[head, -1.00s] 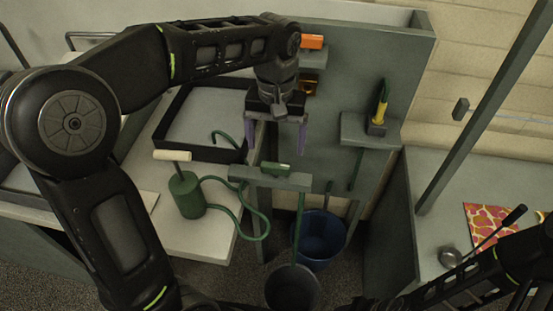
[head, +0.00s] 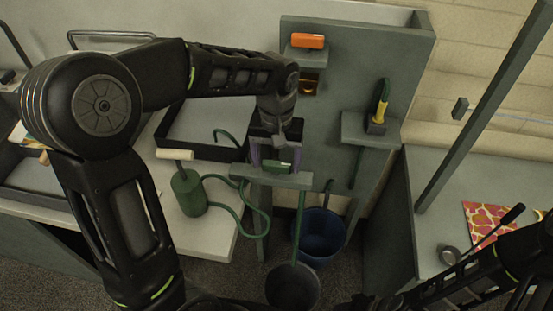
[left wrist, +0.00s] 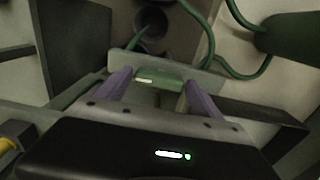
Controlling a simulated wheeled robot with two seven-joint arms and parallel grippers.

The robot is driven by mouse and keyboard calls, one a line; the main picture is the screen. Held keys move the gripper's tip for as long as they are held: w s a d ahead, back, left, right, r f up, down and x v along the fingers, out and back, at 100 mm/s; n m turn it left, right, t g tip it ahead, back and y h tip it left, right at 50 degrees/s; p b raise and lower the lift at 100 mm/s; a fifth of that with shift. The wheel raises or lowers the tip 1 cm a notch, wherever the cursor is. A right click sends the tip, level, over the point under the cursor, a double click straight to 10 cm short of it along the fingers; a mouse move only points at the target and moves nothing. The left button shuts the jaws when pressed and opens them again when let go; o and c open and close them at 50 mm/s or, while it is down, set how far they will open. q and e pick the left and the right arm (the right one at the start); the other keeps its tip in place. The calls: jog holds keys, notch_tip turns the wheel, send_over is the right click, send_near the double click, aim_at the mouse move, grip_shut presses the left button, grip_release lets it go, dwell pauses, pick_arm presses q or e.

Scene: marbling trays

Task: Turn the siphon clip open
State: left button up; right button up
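The siphon clip (head: 278,167) is a small green block on a narrow grey ledge (head: 240,172), with a green hose (head: 299,215) hanging below it. My left gripper (head: 276,158) points down over the ledge, one purple finger on each side of the clip. In the left wrist view the clip (left wrist: 160,78) lies between the spread fingers (left wrist: 158,92); a gap shows beside it, and I cannot tell whether either finger touches it. The clip's near side is partly hidden in that view. Part of my right arm shows at the lower right, without a clear gripper.
A green pump can (head: 188,192) with a looping hose stands left of the ledge, beside a black-rimmed tray (head: 199,151). A dark bucket (head: 293,287) and a blue bucket (head: 320,236) stand below. A yellow-and-green-handled tool (head: 381,102) stands on a shelf to the right.

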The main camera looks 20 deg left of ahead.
pick_arm(q)
jog(key=c, duration=1)
jog(key=shift+c, duration=0.2)
jog(key=shift+m, duration=0.5)
jog(key=m, duration=0.3)
jog(key=shift+m, duration=0.4)
jog(key=m, duration=1.3)
jog(key=shift+p, duration=0.4)
